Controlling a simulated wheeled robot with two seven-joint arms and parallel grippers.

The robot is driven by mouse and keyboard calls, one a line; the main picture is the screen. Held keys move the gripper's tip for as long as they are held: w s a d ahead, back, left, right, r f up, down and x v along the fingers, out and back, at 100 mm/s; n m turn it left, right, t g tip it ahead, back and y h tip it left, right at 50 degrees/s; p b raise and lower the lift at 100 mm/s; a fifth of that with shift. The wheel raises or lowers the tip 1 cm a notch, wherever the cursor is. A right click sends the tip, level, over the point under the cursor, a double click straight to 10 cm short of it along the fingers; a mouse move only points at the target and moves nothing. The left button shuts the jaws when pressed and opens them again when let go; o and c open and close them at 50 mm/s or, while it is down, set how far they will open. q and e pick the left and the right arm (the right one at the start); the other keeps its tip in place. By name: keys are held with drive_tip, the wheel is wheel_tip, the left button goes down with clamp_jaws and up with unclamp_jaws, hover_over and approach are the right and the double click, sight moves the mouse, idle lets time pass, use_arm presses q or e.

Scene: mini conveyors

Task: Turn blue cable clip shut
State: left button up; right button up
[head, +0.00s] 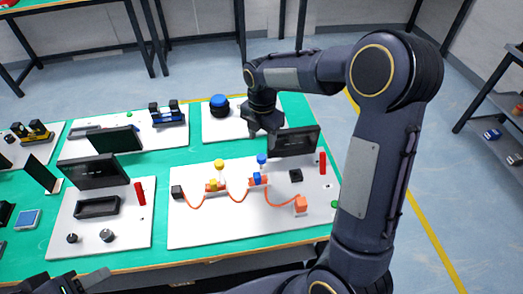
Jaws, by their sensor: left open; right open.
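The orange-red cable (235,198) runs in loops across a white board (190,232) between a black block (177,192) and an orange block (300,204). The blue cable clip (257,179) sits on the cable right of the middle, with a blue top piece (262,159) standing up above it. A yellow clip (213,184) with a raised yellow top is to its left. My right gripper (266,127) is open and empty, pointing down beyond and above the blue clip, apart from it. My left gripper (70,284) is open at the bottom left edge, partly cut off.
A dark upright panel (293,141) stands behind the clip board, close to my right gripper. A red upright piece (322,163) and a black block (295,175) are at the right. A blue-topped round knob (219,104) stands behind. Another board with knobs is at the left.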

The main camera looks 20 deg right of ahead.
sight(261, 157)
drive_tip(key=shift+f, duration=0.5)
wheel_tip(261, 157, down, 7)
drive_tip(key=c, duration=1)
